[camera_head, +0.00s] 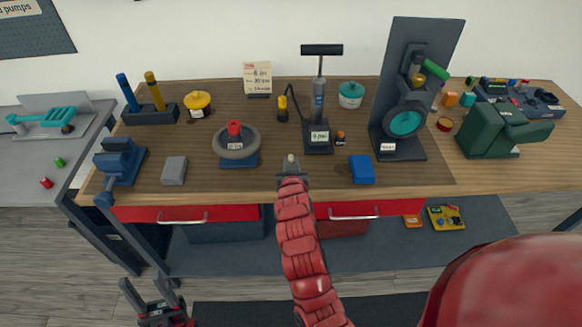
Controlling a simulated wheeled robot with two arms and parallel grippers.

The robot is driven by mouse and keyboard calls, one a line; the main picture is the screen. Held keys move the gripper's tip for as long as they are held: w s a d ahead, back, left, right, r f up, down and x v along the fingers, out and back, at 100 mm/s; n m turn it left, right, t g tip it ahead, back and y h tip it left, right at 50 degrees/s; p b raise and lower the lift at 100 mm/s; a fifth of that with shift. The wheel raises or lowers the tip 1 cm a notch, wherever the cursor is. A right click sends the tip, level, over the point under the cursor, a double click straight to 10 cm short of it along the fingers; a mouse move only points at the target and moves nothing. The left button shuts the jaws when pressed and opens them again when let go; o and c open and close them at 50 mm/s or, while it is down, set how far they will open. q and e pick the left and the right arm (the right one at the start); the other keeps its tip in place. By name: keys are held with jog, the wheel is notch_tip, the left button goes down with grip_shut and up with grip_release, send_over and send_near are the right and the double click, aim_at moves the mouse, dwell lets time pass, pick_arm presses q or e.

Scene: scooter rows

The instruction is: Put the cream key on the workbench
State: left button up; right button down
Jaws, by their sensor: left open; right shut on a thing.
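The wooden workbench (330,185) spans the view, with a dark mat over much of its top. My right gripper (291,171) is over the front edge of the bench, between the two red drawers. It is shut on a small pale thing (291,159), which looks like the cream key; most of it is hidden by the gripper. I cannot tell whether it touches the bench top. My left gripper (149,297) is open and empty, low at the bottom left, in front of the bench and below its top.
A blue box (361,169) lies right of my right gripper. A grey block (174,170), a blue vise (120,163) and a grey ring on a blue stand (237,146) are to the left. A pump (318,115) stands behind. The front strip beside my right gripper is clear.

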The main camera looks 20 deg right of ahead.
notch_tip(320, 180, down, 2)
jog(key=shift+f+p, duration=0.1)
jog(key=shift+p, duration=0.3)
jog(key=shift+f, duration=0.1)
jog(key=shift+f+b, duration=0.15)
jog(key=shift+b, duration=0.15)
jog(key=c, duration=0.8)
grip_release()
